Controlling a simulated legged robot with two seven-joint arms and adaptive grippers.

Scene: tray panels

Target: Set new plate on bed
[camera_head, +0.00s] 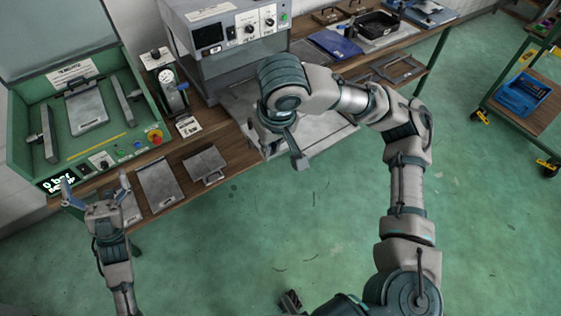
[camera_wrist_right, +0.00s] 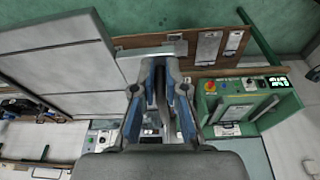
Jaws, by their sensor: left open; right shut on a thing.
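My right gripper (camera_wrist_right: 160,85) is shut on a grey metal piece (camera_wrist_right: 150,53), seen nearly edge-on; I cannot tell its full shape. In the head view, my right arm hides most of this gripper, which hangs over the grey slab (camera_head: 324,139) before the boxy machine. That slab also shows beside the gripper in the right wrist view (camera_wrist_right: 62,68). My left gripper (camera_head: 96,190) is open and empty near the bench's front left edge. A grey plate (camera_head: 86,112) lies in the green box (camera_head: 143,148). Which surface is the bed is unclear.
Grey plates (camera_head: 159,184) and (camera_head: 206,165) with handles lie along the wooden bench's front edge. The boxy machine (camera_head: 228,30) with knobs stands behind the slab. A dial gauge (camera_head: 168,77) stands beside the green box.

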